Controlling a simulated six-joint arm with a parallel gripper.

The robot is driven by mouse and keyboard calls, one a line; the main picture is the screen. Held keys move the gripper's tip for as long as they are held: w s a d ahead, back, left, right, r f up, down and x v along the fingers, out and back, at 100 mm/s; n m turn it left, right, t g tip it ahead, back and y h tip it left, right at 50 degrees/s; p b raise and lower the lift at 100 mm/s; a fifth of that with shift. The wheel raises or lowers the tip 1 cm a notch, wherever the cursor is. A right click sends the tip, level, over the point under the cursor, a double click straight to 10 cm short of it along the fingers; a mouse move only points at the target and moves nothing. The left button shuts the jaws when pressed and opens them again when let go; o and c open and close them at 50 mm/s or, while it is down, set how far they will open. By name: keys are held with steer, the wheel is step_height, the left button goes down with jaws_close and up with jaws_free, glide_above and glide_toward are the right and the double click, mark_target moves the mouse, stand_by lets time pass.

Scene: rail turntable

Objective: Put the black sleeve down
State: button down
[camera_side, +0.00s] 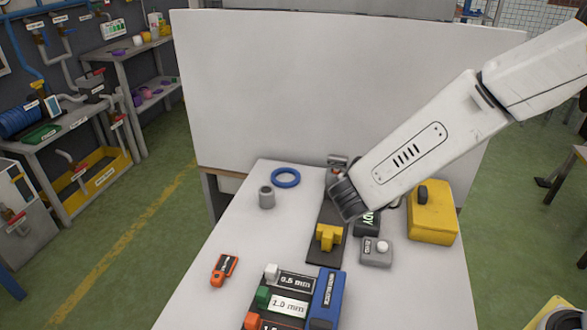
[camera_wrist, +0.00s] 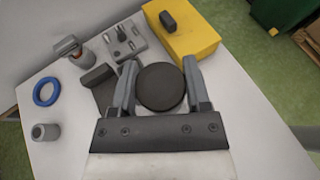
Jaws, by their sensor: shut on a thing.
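The black sleeve (camera_wrist: 161,87) shows as a round dark disc between the two grey fingers of my gripper (camera_wrist: 160,90) in the wrist view. My gripper is shut on it, one finger on each side. In the side view my gripper (camera_side: 346,198) points down over the dark rail (camera_side: 324,216) near the middle of the table. There the sleeve cannot be told apart from the dark gripper end. How high the sleeve is above the surface is unclear.
A yellow carriage (camera_side: 329,237) sits on the rail. A grey box with a white knob (camera_side: 377,253) and a yellow case (camera_side: 433,218) stand to the right. A blue ring (camera_side: 286,178) and grey cylinder (camera_side: 267,197) lie left.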

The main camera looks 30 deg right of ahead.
steer(key=n+t, duration=0.1)
steer(key=w+r+t, duration=0.1)
steer(key=n+y, duration=0.1)
steer(key=shift+w+d+r+n+t, duration=0.2)
steer(key=shift+w+d+n+t, duration=0.1)
steer(key=shift+t, duration=0.1)
steer(key=f+n+t, duration=0.1)
steer(key=f, duration=0.1)
steer(key=w+f+n+t+y, duration=0.1)
steer(key=f, duration=0.1)
steer(key=shift+f+y, duration=0.1)
steer(key=shift+y, duration=0.2)
steer(key=shift+w, duration=0.1)
steer(key=w+f, duration=0.2)
steer(key=w, duration=0.2)
steer(key=w+f, duration=0.3)
steer(key=w, duration=0.1)
steer(key=w+f, duration=0.3)
steer(key=w, duration=0.1)
steer(key=shift+w+a+f, duration=0.25)
steer(key=shift+a, duration=0.1)
steer(key=shift+w+f, duration=0.4)
